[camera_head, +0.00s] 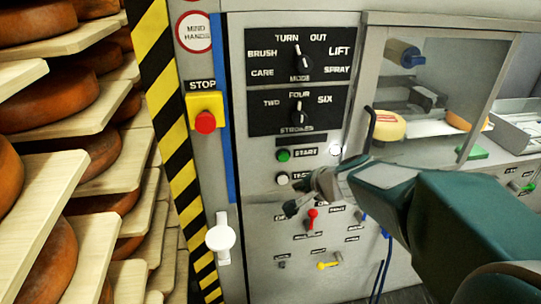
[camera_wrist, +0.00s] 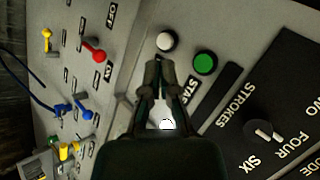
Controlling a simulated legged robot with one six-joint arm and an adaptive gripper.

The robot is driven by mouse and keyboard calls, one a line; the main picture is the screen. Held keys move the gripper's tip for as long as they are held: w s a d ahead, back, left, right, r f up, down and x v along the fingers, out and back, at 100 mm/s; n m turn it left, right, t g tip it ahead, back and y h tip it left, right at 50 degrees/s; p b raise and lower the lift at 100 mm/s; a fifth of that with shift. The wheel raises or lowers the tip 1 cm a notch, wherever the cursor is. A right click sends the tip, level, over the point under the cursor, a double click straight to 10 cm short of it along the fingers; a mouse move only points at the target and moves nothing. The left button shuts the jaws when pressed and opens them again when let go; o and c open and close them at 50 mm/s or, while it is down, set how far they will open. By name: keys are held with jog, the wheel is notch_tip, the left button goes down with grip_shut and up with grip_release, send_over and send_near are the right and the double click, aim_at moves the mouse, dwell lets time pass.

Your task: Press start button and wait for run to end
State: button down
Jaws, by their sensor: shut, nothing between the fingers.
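The green start button (camera_head: 283,156) is on the grey control panel, left of its START label. It also shows in the wrist view (camera_wrist: 205,62), uncovered, to the right of my fingertips. A white button (camera_head: 282,179), labelled something like TEST, sits just below it. In the wrist view this white button (camera_wrist: 166,41) is just beyond my fingertips. I cannot tell whether the fingers touch the panel. A round white lamp (camera_head: 336,150) looks lit.
The mode dial (camera_head: 299,62) points towards TURN and the strokes dial (camera_head: 297,117) towards FOUR. A red stop button (camera_head: 205,122) is at the left. Red and yellow levers (camera_head: 312,218) sit below. Shelves of cheese wheels (camera_head: 60,255) stand left; a windowed chamber (camera_head: 432,75) holds a cheese.

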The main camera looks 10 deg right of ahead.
aim_at(284, 157)
jog(key=shift+w+a, duration=0.2)
jog(key=shift+w, duration=1.3)
jog(key=shift+w+a, duration=0.15)
jog(key=shift+w, duration=1.3)
jog(key=shift+w+a, duration=0.2)
jog(key=shift+w, duration=1.3)
jog(key=shift+d, duration=0.45)
jog(key=shift+a, duration=0.3)
jog(key=shift+d, duration=0.15)
jog(key=shift+w, duration=0.35)
